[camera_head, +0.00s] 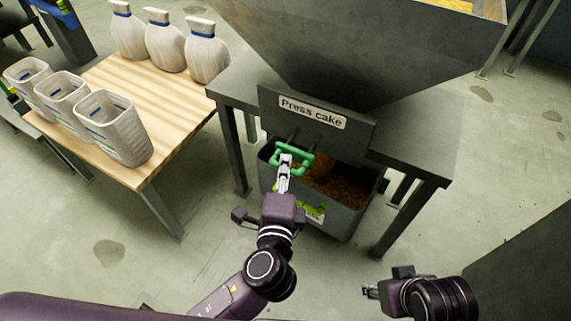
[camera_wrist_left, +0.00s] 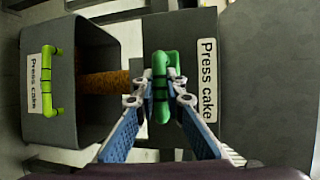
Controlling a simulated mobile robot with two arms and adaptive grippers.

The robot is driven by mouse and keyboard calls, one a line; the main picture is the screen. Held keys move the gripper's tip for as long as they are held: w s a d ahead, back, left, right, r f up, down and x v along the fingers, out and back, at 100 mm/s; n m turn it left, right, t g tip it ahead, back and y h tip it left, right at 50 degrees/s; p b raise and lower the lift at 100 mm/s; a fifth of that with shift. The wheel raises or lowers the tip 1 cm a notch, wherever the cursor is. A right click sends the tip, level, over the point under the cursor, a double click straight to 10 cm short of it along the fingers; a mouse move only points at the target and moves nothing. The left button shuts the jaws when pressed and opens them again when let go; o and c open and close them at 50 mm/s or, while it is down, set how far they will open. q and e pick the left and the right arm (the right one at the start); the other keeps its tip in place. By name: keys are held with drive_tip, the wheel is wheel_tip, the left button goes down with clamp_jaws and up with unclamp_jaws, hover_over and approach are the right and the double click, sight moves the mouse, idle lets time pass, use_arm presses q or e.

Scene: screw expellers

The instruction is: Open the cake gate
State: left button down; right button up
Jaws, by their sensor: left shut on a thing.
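The cake gate (camera_head: 355,133) is a grey plate labelled "Press cake" on the front of the hopper stand, with a green bar handle (camera_head: 303,168) sticking out on dark rods. My left gripper (camera_head: 286,160) is shut on this handle. In the left wrist view, the fingers (camera_wrist_left: 161,88) sit on both sides of the green handle (camera_wrist_left: 160,112), beside the gate's label (camera_wrist_left: 208,80). Brown press cake (camera_wrist_left: 103,80) shows as a column between the gate and the bin, and lies in the bin. My right gripper (camera_head: 370,291) is low at the right, away from the gate; its jaw opening is unclear.
A grey bin (camera_head: 341,219) stands under the gate; its own green handle (camera_wrist_left: 47,82) shows in the left wrist view. The grey stand (camera_head: 430,149) carries a large hopper (camera_head: 365,45). A wooden table (camera_head: 150,95) at left holds several sacks and woven containers.

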use_arm(q)
drive_tip(key=c, duration=2.3)
unclamp_jaws()
drive_tip(key=shift+o, duration=0.2)
drive_tip(key=s+r, duration=0.2)
drive_tip(key=s, duration=0.9)
drive_tip(key=shift+s+a, duration=0.15)
drive_tip(key=shift+s, duration=0.25)
